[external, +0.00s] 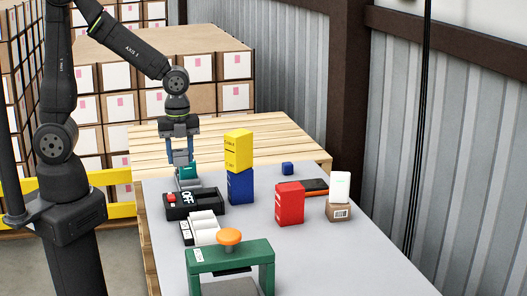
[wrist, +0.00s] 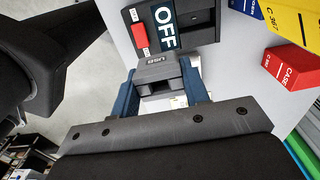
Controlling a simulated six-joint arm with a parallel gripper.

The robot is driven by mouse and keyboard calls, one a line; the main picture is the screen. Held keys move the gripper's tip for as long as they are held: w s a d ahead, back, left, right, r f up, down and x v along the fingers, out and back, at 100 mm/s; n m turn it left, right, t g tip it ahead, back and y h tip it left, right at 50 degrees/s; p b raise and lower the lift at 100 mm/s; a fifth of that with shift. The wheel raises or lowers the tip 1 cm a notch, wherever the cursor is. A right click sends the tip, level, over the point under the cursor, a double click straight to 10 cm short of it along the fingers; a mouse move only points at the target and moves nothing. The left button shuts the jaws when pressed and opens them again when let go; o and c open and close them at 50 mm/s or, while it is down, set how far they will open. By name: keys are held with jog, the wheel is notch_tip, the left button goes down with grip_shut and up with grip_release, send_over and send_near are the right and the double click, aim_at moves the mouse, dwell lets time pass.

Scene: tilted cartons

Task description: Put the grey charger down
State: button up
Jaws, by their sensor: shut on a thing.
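The grey charger (wrist: 158,70), a small box marked USB with a dark slot, sits between the two blue fingers of my gripper (wrist: 160,90) in the wrist view. The gripper is shut on it. In the external view my gripper (external: 180,158) points down over the back left of the grey table top, behind the black switch box (external: 194,204). A teal block (external: 187,170) shows right at the fingertips there. I cannot tell whether the charger touches anything below it.
The switch box has a red button and an OFF label. A yellow box (external: 239,150) stands on a blue box (external: 240,186) to the right.

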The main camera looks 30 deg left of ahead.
jog(key=shift+w+a+f, duration=0.85)
jog(key=shift+w+f, duration=0.9)
jog(key=shift+f, duration=0.1)
jog(key=shift+w+a+f, duration=0.85)
jog(key=shift+w+f, duration=0.85)
jog(key=shift+f, duration=0.1)
jog(key=shift+w+a+f, duration=0.85)
jog(key=shift+w+f, duration=0.9)
jog(key=shift+f, duration=0.1)
jog(key=shift+f, duration=0.1)
jog(key=shift+f, duration=0.3)
jog(key=o, duration=1.1)
jog(key=shift+c, duration=0.2)
jog(key=shift+r, duration=0.1)
notch_tip(320, 180, up, 13)
jog(key=shift+f, duration=0.2)
jog(key=shift+f, duration=0.1)
